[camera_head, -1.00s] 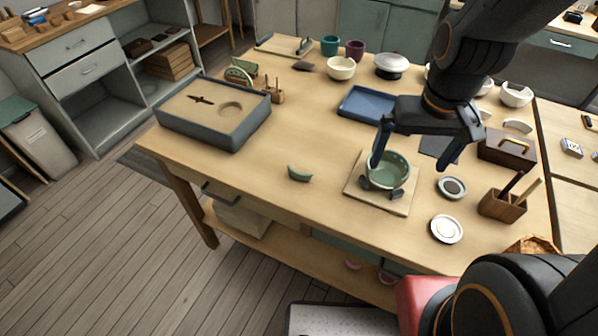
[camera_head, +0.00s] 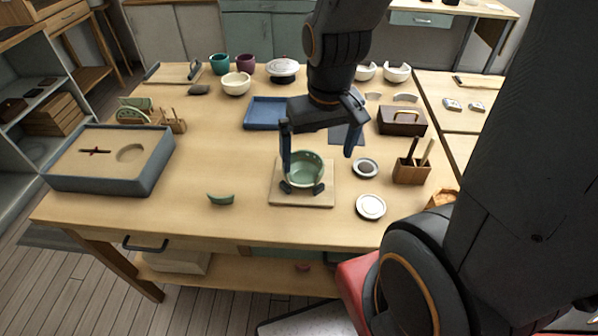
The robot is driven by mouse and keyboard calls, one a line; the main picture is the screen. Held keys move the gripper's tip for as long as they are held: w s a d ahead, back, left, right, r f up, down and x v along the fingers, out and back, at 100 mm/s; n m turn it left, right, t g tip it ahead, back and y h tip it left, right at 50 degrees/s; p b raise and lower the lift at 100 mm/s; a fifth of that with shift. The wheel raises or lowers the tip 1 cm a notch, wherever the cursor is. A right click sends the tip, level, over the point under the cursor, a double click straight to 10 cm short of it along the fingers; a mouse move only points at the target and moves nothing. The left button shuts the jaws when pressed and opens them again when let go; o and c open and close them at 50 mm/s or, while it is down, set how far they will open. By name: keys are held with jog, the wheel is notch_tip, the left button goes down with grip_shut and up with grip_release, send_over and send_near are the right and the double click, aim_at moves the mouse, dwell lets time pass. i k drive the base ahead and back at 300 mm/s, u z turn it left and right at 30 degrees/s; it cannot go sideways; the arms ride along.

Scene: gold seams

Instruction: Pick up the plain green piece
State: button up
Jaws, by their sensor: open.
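A small plain green piece (camera_head: 221,199), curved like a shard, lies alone on the wooden table near its front edge. A green bowl (camera_head: 306,170) sits on a square wooden board (camera_head: 303,196) to the right of the piece, between dark supports. My gripper (camera_head: 318,167) hangs over the bowl with its two blue-tipped fingers apart, one at the bowl's left side and one beyond its right. It is open, and I cannot tell whether a finger touches the bowl. The green piece is in full view and well apart from my gripper.
A grey sand tray (camera_head: 157,169) stands at the left, with a rack (camera_head: 175,124) behind it. A blue tray (camera_head: 264,113) lies behind the bowl. Two small dishes (camera_head: 370,207) and a wooden tool holder (camera_head: 411,170) stand right. The table around the green piece is clear.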

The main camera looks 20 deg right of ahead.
aim_at(228, 200)
jog(key=k, duration=1.1)
jog(key=u, duration=0.75)
jog(key=i, duration=0.9)
jog(key=z, duration=0.85)
